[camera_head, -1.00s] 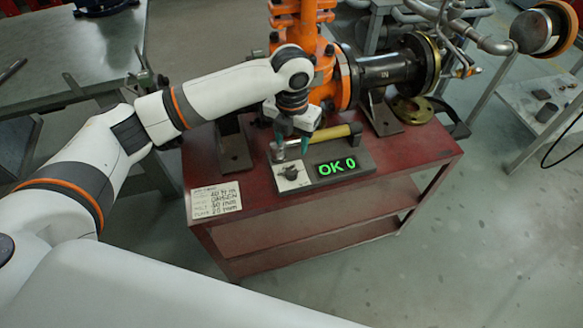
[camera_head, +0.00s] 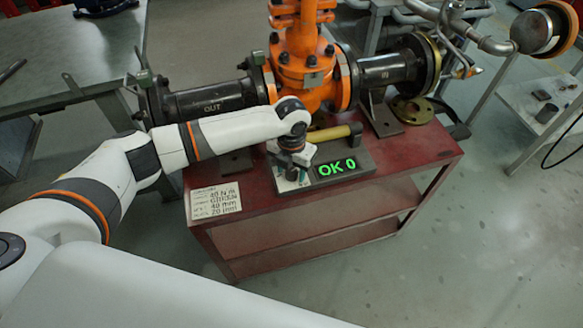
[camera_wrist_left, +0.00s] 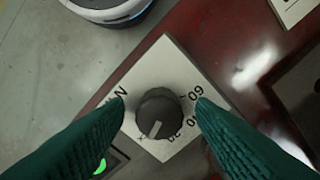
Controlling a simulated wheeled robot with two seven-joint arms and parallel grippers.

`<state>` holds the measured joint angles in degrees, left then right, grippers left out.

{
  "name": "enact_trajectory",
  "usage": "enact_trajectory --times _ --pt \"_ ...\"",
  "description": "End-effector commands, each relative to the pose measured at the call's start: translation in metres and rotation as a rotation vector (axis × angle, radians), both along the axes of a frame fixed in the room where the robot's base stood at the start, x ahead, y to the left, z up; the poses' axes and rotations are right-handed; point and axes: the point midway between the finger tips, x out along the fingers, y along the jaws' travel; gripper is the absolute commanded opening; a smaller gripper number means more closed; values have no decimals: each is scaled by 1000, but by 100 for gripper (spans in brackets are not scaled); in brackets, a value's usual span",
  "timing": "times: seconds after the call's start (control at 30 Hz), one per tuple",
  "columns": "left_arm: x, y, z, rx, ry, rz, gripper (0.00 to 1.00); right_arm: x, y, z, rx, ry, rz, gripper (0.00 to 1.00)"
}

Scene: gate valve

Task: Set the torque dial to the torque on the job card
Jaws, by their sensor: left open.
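The torque dial is a dark round knob (camera_wrist_left: 158,112) on a white plate with printed numbers. In the left wrist view its pale pointer line faces down and slightly left, between a small cross mark and what looks like 20. My left gripper (camera_wrist_left: 159,104) is open, its green fingers on either side of the knob; contact cannot be told. In the head view the gripper (camera_head: 290,172) is over the plate and hides the dial.
The orange valve (camera_head: 305,55) and dark pipes stand at the back of the red bench (camera_head: 405,165). The bench's right front is clear.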

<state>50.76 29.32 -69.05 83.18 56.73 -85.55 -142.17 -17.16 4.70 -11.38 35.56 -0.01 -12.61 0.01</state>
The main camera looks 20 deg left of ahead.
Motion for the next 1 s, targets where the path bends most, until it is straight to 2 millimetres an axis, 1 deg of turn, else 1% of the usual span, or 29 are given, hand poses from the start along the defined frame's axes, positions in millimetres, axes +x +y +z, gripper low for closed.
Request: enact_trajectory --times 0.1,0.17,0.3,0.37,0.4,0.67,0.87,1.0 --pt "0 0 0 0 0 0 50 0 0 0 1 0 0 36" --pt "0 0 0 0 0 0 40 0 1 0 1 0 0 36" --pt "0 0 0 0 0 0 18 0 1 0 2 0 0 36" --pt "0 0 0 0 0 0 8 0 2 0 3 1 0 36" --pt "0 0 0 0 0 0 6 0 2 0 3 1 0 36" --pt "0 0 2 0 1 33 6 -1 4 6 5 1 0 36" --pt "0 -1 4 -1 2 134 6 -1 4 20 5 1 0 36" --pt "0 0 5 -1 3 246 6 -1 4 34 5 1 1 36"
